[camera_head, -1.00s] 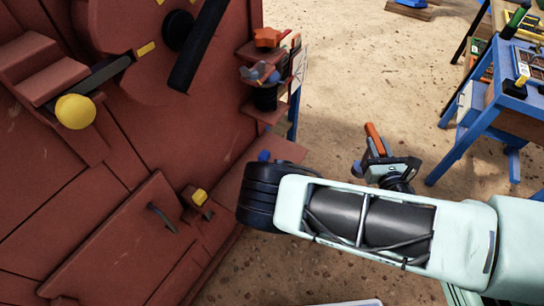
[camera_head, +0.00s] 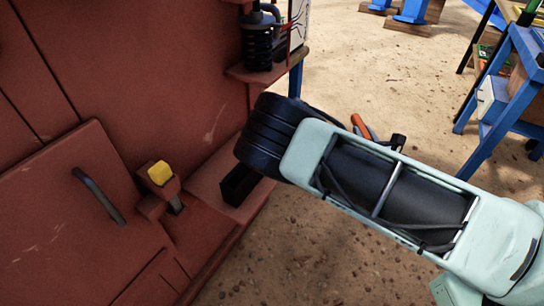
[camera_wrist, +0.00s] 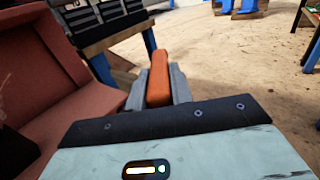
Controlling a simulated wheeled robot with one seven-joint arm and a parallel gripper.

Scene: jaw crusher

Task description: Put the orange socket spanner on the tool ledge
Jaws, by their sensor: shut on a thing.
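My gripper (camera_wrist: 158,88) is shut on the orange socket spanner (camera_wrist: 159,75), whose orange handle stands up between the grey fingers in the wrist view. In the head view the orange handle (camera_head: 359,124) shows just behind my forearm, and most of the gripper is hidden there. The spanner is held in the air to the right of the red crusher. A low red ledge (camera_head: 212,172) juts from the crusher left of my arm, with a black block (camera_head: 239,186) on it. I cannot tell for certain that this is the tool ledge.
A blue-legged table (camera_head: 500,100) stands at the right. Sandy floor is clear between.

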